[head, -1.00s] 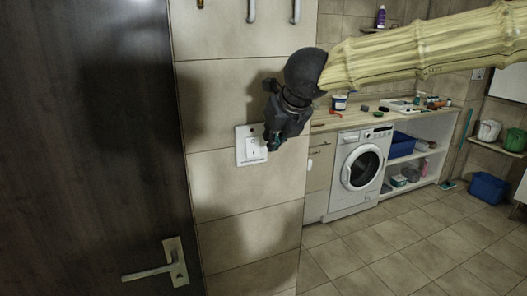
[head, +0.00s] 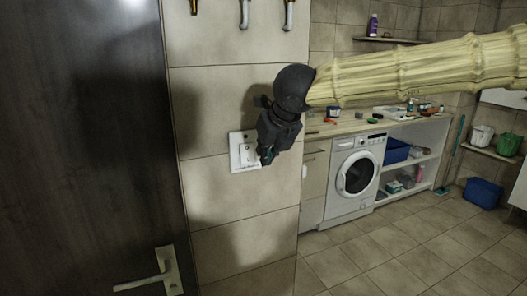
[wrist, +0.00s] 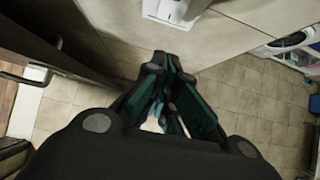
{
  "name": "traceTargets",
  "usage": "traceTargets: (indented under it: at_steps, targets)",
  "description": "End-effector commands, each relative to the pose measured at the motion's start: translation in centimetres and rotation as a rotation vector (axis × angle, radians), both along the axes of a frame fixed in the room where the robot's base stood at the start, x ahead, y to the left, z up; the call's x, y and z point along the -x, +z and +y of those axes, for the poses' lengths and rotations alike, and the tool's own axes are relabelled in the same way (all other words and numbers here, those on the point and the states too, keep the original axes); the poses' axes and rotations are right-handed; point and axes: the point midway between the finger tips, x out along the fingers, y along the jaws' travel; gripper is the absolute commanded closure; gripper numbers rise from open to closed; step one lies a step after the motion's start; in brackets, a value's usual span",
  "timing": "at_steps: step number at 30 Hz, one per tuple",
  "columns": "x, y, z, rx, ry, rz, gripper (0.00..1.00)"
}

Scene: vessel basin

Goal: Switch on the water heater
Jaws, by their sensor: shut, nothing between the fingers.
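A white switch plate (head: 236,152) with a rocker and small dark marking along its bottom is fixed to the tiled wall. My gripper (head: 267,159) is shut and empty, pointing down at the plate's right side and covering part of it. In the wrist view the shut fingertips (wrist: 160,62) are below the white plate (wrist: 170,10), which is cut off by the top edge. A gap shows between fingertips and plate there; in the head view I cannot tell whether they touch. The rocker's position cannot be read. No water heater body is in view.
A dark door with a metal handle (head: 160,278) stands at the left. Hooks (head: 244,14) hang on the wall above the switch. A washing machine (head: 354,172) stands under a counter at the right, with blue bins nearby. The tiled floor between is clear.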

Motion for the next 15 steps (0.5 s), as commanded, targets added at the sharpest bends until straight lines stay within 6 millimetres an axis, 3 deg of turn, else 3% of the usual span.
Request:
traceTargets:
  at_steps: [12,15]
  targets:
    - [-4.0,-5.5,1.6,0.002,-0.001,0.004,1.0]
    - [-5.1,-5.9,2.1,0.0,-0.001,0.001,1.0]
